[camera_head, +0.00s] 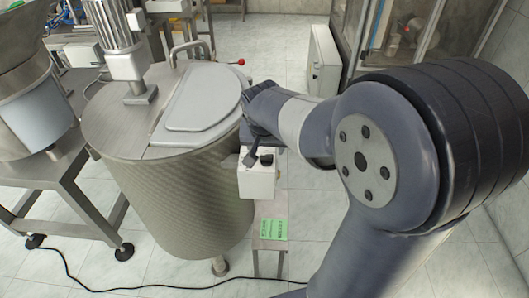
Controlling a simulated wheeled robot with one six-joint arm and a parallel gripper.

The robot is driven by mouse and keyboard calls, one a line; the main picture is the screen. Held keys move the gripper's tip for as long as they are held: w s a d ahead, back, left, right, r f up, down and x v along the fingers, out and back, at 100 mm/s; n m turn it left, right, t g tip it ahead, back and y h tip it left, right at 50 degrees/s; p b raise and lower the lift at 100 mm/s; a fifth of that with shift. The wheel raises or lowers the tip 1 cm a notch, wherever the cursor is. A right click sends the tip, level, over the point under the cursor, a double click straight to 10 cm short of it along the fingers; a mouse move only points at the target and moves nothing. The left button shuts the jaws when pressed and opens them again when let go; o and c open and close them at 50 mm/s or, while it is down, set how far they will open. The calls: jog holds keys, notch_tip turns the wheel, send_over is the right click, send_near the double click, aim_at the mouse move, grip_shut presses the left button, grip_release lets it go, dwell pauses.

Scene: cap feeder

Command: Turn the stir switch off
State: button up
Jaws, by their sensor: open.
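The white switch box (257,184) is at the centre of the head view, at the right side of a steel tank. Dark parts show at its top, and a black round piece that may be the switch knob (266,160) is among them. My gripper (257,158) is at the end of my arm, right over the top of the box, and is open. Its fingers partly cover the box top. I cannot tell whether they touch the knob or which way the switch is set.
The steel tank (185,205) with a grey lid (205,97) and a motor (112,30) stands left of the box. A green label (273,229) is on a small stand below. A black cable (70,275) lies on the tiled floor. A white cabinet (323,60) stands behind.

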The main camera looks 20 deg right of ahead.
aim_at(267, 155)
jog(key=shift+x, duration=2.1)
jog(key=c, duration=1)
